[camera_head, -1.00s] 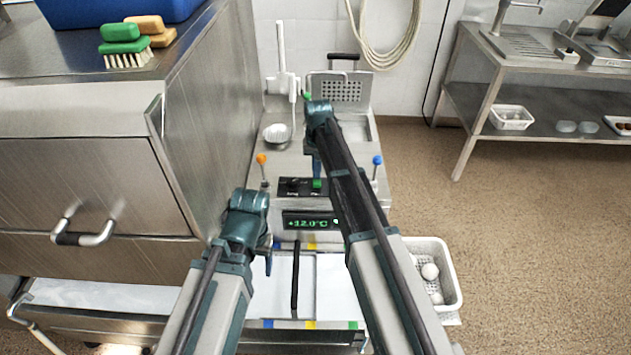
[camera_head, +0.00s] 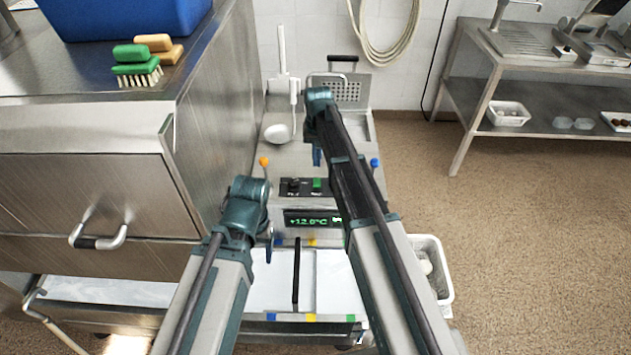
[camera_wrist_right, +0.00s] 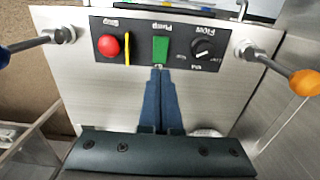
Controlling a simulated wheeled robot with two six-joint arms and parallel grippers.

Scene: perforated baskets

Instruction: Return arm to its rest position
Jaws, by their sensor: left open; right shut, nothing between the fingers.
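My right arm reaches forward over the steel machine in the head view. Its gripper (camera_head: 317,158) points down above the control panel (camera_head: 301,188). In the right wrist view the right gripper (camera_wrist_right: 160,72) is shut with nothing between its fingers. Its tips appear just at the lower edge of the green button (camera_wrist_right: 161,49); whether they touch it is unclear. The red button (camera_wrist_right: 108,46) and the black knob (camera_wrist_right: 203,48) flank the green one. My left gripper (camera_head: 269,248) hangs left of the digital display (camera_head: 308,219); it is open and appears empty, its fingers seen edge-on.
A steel cabinet (camera_head: 110,190) stands close on the left, with brushes (camera_head: 137,66) and a blue bin (camera_head: 120,15) on top. Orange (camera_head: 264,162) and blue (camera_head: 375,163) knobbed levers flank the panel. A white basket (camera_head: 441,270) is partly hidden by my right arm. Open floor lies right.

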